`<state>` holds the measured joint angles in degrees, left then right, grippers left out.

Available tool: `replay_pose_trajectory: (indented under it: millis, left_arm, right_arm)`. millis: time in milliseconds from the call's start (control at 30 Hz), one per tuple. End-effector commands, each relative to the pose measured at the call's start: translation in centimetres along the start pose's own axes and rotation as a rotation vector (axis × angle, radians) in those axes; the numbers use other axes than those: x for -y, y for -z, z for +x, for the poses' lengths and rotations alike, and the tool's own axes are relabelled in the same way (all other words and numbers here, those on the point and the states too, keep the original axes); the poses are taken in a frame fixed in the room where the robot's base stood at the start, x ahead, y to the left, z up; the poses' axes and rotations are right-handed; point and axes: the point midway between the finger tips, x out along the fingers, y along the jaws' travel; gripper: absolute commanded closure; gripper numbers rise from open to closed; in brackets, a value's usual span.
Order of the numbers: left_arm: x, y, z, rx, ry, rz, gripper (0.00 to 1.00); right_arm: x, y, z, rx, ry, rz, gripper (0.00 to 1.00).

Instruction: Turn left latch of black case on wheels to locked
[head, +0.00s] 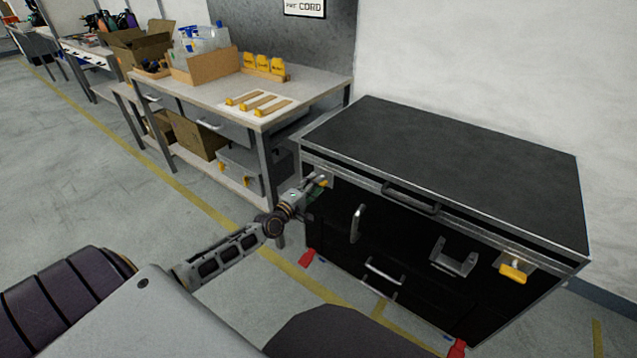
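The black case on wheels (460,165) stands at the right, its lid down, with metal edging. Its left latch (323,183) shows as a small bit of yellow at the upper left of the front face, mostly hidden by my gripper. My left gripper (313,187) is at this latch, its fingertips right by the yellow part. I cannot tell whether the fingers are closed on it or how far the latch is turned. The right latch (513,272) is yellow and sits at the right of the front. My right gripper is not in view.
The case front has a lid handle (410,197), a vertical handle (357,223) and a grey bracket (455,258) that stick out. A workbench (220,95) with boxes and bottles stands just left of the case. The floor at left is clear.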

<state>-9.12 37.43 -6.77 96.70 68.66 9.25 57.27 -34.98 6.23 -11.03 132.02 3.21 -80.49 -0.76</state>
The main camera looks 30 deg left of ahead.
Motion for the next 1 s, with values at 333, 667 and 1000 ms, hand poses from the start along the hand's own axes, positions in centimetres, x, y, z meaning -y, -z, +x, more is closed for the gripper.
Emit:
replay_pose_trajectory:
  millis: [333,667,1000]
  left_arm:
    - [0.0,0.1,2.2,-0.001,-0.001,-0.001,0.64]
    - [0.0,0.0,2.8,0.000,0.001,-0.001,0.64]
    - [0.0,0.0,2.8,0.000,0.000,-0.001,0.82]
  right_arm:
    - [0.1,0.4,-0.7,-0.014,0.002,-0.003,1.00]
    - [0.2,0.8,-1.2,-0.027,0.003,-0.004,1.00]
    - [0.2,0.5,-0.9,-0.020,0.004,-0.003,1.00]
